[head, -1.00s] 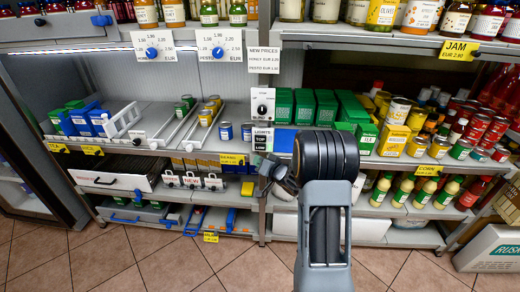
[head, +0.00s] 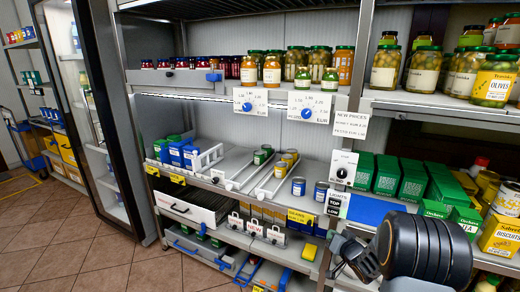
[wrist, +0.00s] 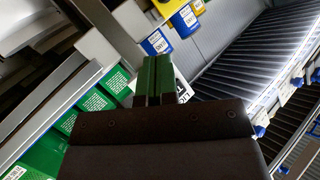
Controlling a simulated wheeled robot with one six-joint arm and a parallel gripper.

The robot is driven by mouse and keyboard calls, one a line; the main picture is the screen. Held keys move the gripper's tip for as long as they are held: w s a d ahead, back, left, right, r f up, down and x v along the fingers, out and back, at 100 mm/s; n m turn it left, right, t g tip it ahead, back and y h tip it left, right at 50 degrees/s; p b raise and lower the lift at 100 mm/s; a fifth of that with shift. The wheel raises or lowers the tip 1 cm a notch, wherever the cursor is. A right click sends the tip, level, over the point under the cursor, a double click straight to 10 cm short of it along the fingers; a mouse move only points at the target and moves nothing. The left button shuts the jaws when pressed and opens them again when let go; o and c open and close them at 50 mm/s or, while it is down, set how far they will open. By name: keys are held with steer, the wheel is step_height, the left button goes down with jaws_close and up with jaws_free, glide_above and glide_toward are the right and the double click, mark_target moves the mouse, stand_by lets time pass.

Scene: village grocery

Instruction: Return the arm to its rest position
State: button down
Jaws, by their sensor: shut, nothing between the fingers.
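My arm shows at the lower right of the head view, folded in front of the shelf unit. My gripper (head: 352,256) is at its left side, in front of the lower shelves, and looks small and dark. In the wrist view my gripper (wrist: 156,80) shows its two green-and-black fingers pressed together with nothing between them. The arm hides part of the shelves behind it.
A shelf unit stands close in front, with green boxes (head: 413,180), a switch panel (head: 341,168) and dial signs (head: 250,102). Jars (head: 391,68) stand on the upper shelf. A glass-door cabinet (head: 92,100) is on the left. The tiled floor (head: 70,240) at lower left is clear.

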steer(key=s+d+f+g+h+p, duration=0.2)
steer(key=s+d+f+g+h, duration=0.1)
steer(key=s+d+g+h, duration=0.25)
steer(key=s+a+r+g+p, duration=0.2)
steer(key=s+a+r+g, duration=0.25)
steer(key=s, duration=0.35)
steer(key=s+a+r+n+y+p, duration=0.1)
steer(key=s+a+r+p, duration=0.1)
steer(key=s+a+r, duration=0.2)
steer(key=s+a+r+n+y+p, duration=0.1)
steer(key=s+a+r+p, duration=0.2)
steer(key=r, duration=0.6)
steer(key=s+a+r+n+y+p, duration=0.1)
steer(key=s+a+r+p, duration=0.2)
steer(key=s+a+r, duration=0.3)
steer(key=shift+a+r+n+g, duration=0.4)
steer(key=shift+a+r, duration=0.15)
steer(key=shift+r, duration=0.2)
steer(key=shift+s, duration=0.1)
